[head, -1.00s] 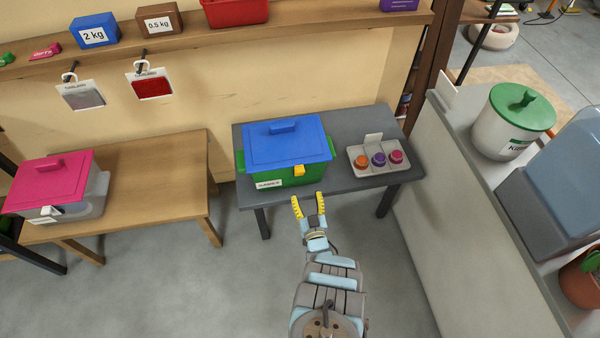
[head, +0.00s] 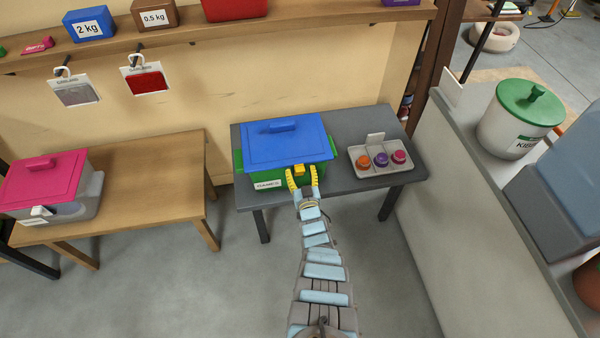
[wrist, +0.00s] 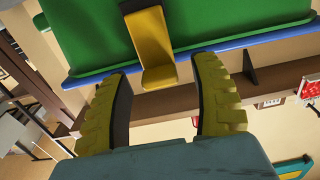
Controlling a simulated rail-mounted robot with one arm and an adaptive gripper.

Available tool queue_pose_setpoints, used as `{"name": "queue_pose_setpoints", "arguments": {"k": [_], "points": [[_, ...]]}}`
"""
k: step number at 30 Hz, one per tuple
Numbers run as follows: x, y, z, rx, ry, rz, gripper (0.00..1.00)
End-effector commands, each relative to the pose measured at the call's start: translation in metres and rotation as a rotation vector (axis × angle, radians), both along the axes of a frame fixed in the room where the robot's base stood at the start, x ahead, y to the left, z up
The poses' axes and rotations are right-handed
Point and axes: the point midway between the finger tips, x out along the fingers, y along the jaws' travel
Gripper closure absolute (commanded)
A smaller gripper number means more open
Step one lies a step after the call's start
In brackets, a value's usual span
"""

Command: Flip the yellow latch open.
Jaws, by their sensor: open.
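The yellow latch (head: 298,169) sits on the front of a green box (head: 240,166) with a blue lid (head: 285,145), on the grey table. In the wrist view the latch (wrist: 151,48) lies against the green wall and reaches the blue lid edge (wrist: 196,48). My gripper (head: 302,174) is at the box's front, its yellow fingers either side of the latch. In the wrist view my gripper (wrist: 164,85) is open and empty, with the latch's end just beyond and between the fingertips. I cannot tell whether either finger touches the box.
A tray (head: 405,173) with several coloured round items stands right of the box on the grey table (head: 350,115). A wooden table (head: 160,170) with a pink-lidded box (head: 45,180) is at left. A shelf runs above, and a grey counter (head: 450,165) stands right.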

Motion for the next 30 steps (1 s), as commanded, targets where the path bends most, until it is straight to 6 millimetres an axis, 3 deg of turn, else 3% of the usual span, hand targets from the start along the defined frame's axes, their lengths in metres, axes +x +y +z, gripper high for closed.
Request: {"name": "queue_pose_setpoints", "arguments": {"k": [14,17,21,30], "points": [[0.0085,0.0016,0.0010,0.000,0.000,-0.001,0.37],[0.0084,0.0016,0.0009,0.000,0.000,-0.001,0.60],[0.0084,0.0015,0.0010,0.000,0.000,-0.001,1.00],[0.0079,0.0014,0.0004,0.000,0.001,-0.001,1.00]]}}
